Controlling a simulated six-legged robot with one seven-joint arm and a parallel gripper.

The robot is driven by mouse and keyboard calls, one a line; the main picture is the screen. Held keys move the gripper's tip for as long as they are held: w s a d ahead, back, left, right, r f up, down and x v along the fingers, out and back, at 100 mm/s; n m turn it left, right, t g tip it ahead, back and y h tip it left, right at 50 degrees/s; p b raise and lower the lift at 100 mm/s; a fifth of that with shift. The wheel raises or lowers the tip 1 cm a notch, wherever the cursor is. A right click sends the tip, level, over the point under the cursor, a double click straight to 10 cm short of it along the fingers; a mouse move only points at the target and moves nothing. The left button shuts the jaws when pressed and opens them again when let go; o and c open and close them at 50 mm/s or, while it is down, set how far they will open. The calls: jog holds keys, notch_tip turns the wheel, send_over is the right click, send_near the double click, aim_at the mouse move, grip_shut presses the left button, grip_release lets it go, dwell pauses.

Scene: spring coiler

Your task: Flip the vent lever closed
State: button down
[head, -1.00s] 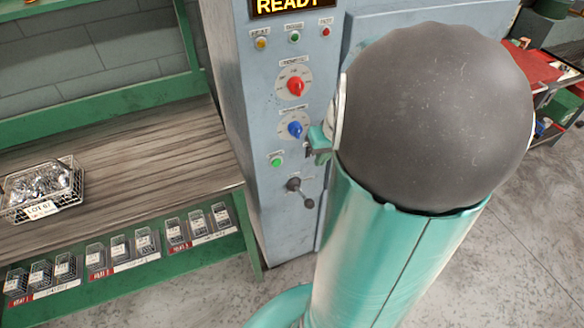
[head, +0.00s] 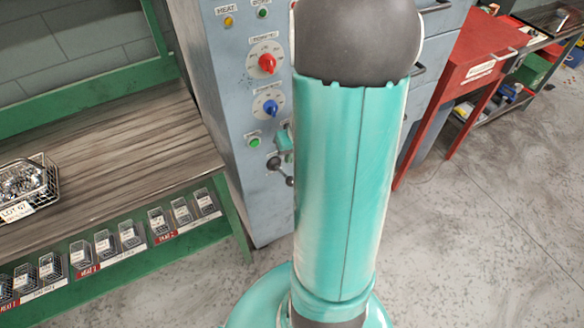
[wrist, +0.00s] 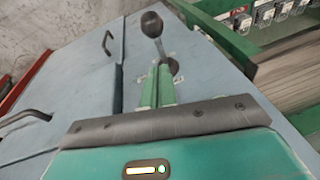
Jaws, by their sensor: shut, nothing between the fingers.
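The vent lever (head: 281,171) is a dark lever with a ball end, low on the blue-grey cabinet front. Its arm slants down to the right from its hub in the head view. In the wrist view the lever (wrist: 159,43) lies just beyond the fingertips, its round hub close to them and its ball farther off. My gripper (wrist: 158,72) is shut and empty, its green fingers side by side. In the head view part of my gripper (head: 284,141) shows just above the lever, mostly hidden by my arm. I cannot tell whether it touches the lever.
The cabinet (head: 232,70) carries a red knob (head: 267,64), a blue knob (head: 270,107) and a green button (head: 254,142) above the lever. A green-framed bench (head: 110,130) with a wire basket (head: 30,185) stands at left. A red cart (head: 465,60) stands at right.

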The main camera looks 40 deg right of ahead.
aim_at(285, 177)
jog(key=shift+s+a+f, duration=0.35)
jog(key=shift+s+f, duration=0.15)
jog(key=shift+f, duration=0.25)
jog(key=shift+s+a+f, duration=0.3)
jog(key=shift+s+f, duration=0.15)
jog(key=shift+f, duration=0.3)
